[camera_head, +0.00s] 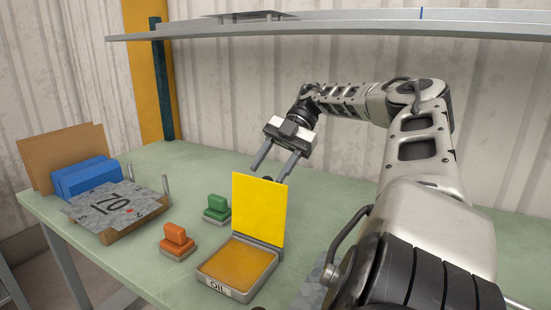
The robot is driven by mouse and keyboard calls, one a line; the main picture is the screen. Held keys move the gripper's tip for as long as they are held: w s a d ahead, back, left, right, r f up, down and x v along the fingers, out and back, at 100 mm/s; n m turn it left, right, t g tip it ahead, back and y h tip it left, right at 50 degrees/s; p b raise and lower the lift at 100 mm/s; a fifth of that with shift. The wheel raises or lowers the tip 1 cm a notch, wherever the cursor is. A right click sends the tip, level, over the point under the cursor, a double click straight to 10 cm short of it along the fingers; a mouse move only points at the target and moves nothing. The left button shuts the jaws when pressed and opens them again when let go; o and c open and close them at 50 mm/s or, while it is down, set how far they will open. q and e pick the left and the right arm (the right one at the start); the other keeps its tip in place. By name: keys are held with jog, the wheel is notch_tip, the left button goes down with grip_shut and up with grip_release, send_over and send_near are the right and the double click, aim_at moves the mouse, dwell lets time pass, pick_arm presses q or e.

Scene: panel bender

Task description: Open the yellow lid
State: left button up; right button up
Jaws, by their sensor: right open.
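The yellow lid (259,211) stands upright at the back edge of a shallow tray marked OIL (238,264). The tray holds a flat orange-yellow surface that faces up. My right gripper (276,173) is open and empty, above and behind the lid, with its two fingers pointing down. One finger is left of the lid's top edge and the other is behind it. I cannot tell whether the gripper touches the lid. My left gripper is not in view.
An orange-handled block (176,241) and a green-handled block (217,208) stand left of the tray. Further left are a holder with a grey plate marked 170 (116,202), blue blocks (85,177) and brown boards (66,152). A metal shelf (330,24) hangs above the green table (190,160).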

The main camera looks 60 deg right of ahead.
jog(key=a+r, duration=0.1)
jog(key=s+a+r+b, duration=0.1)
jog(key=r, duration=0.1)
jog(key=s+a+r, duration=0.1)
jog(key=shift+a+r, duration=0.25)
jog(key=shift+a, duration=0.05)
jog(key=s+a+r+b, duration=0.2)
jog(key=s+a+r, duration=0.1)
jog(key=a, duration=0.4)
jog(key=shift+s+a+r, duration=0.3)
jog(key=shift+s+r, duration=0.1)
jog(key=shift+s, duration=0.2)
